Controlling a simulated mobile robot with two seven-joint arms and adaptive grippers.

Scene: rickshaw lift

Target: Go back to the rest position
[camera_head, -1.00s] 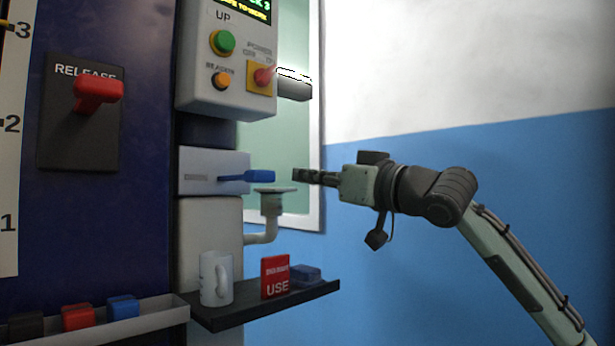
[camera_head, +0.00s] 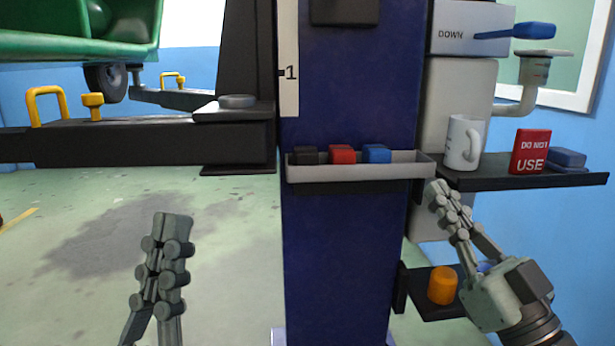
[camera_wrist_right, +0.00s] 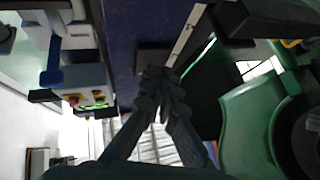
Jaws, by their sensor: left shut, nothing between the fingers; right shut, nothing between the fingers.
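My left gripper (camera_head: 165,262) is at the lower left of the head view, shut and empty, pointing up in front of the green floor. My right gripper (camera_head: 440,190) is at the lower right, shut and empty. Its fingertips appear just below the right end of the grey tray and left of the dark shelf; whether they touch anything I cannot tell. In the right wrist view its closed fingers (camera_wrist_right: 162,85) point up the middle of the picture, with nothing between them.
The blue lift column (camera_head: 345,240) stands between my grippers. The grey tray (camera_head: 410,170) holds several coloured blocks. The dark shelf (camera_head: 560,178) carries a white mug (camera_head: 463,143) and a red sign (camera_head: 530,152). An orange object (camera_head: 442,285) sits lower. A lift arm (camera_head: 100,145) extends left; floor below it is clear.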

